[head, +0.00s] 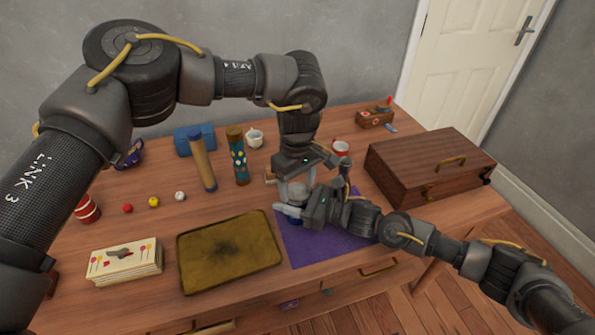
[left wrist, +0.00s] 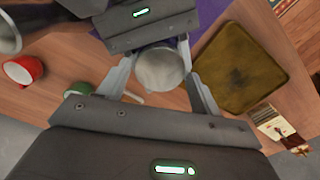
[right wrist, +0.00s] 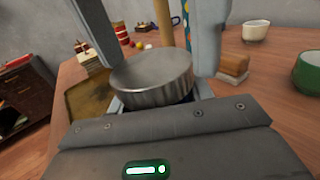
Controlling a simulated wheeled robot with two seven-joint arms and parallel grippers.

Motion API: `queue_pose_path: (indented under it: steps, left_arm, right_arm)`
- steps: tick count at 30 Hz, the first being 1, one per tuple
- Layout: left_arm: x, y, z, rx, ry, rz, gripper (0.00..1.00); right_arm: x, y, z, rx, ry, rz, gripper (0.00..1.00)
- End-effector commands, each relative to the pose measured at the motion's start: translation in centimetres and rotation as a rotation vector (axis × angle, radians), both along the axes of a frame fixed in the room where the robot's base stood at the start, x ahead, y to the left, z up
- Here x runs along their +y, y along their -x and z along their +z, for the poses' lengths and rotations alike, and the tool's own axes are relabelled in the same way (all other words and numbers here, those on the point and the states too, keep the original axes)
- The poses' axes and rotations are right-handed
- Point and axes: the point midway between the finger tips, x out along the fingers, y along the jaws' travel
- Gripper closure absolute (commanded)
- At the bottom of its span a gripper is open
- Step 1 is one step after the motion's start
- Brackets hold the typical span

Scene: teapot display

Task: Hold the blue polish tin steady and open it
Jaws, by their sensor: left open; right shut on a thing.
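The polish tin shows as a round silver, ridged lid (right wrist: 152,76) in the right wrist view; it also shows in the left wrist view (left wrist: 160,70). A bit of its blue body (head: 297,220) shows beneath the grippers in the head view. The rest of the body is hidden. My right gripper (head: 290,211) is shut on the tin from the side, below the lid, over the purple mat (head: 330,240). My left gripper (head: 297,190) points down from above and is open, one finger on each side of the lid. I cannot tell whether its fingers touch the lid.
A dark gold tray (head: 228,255) lies left of the mat, beside a stack of cards (head: 124,260). A wooden case (head: 430,165) stands at right. Two tall cylinders (head: 202,162) (head: 238,158), a white cup (head: 255,138) and a red mug (head: 341,149) stand behind the grippers.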

Motion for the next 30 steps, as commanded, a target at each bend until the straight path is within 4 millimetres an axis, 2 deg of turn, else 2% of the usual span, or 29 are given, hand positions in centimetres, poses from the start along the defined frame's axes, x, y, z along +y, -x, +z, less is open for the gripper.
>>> queue_pose_path:
  steps: [4, 13, 22, 26, 30]
  left_arm:
    - [-0.02, -0.01, -1.01, -0.001, 0.000, 0.000, 0.35]
    - [-0.03, -0.01, -1.23, -0.001, 0.000, 0.000, 0.35]
    - [-0.04, -0.02, -1.20, -0.002, 0.001, 0.000, 0.72]
    - [-0.06, -0.01, -1.21, -0.001, 0.002, 0.062, 0.72]
    - [-0.11, -0.03, -1.20, 0.000, 0.002, 0.351, 0.72]
  right_arm:
    - [-0.02, -0.02, -0.03, 0.000, 0.001, -0.001, 1.00]
    - [-0.02, -0.03, -0.03, 0.000, 0.001, -0.001, 1.00]
    - [-0.02, -0.02, -0.03, 0.000, 0.001, -0.001, 1.00]
    - [0.00, -0.01, -0.03, 0.000, 0.001, 0.000, 1.00]
    - [0.00, 0.00, -0.03, 0.000, 0.001, 0.000, 1.00]
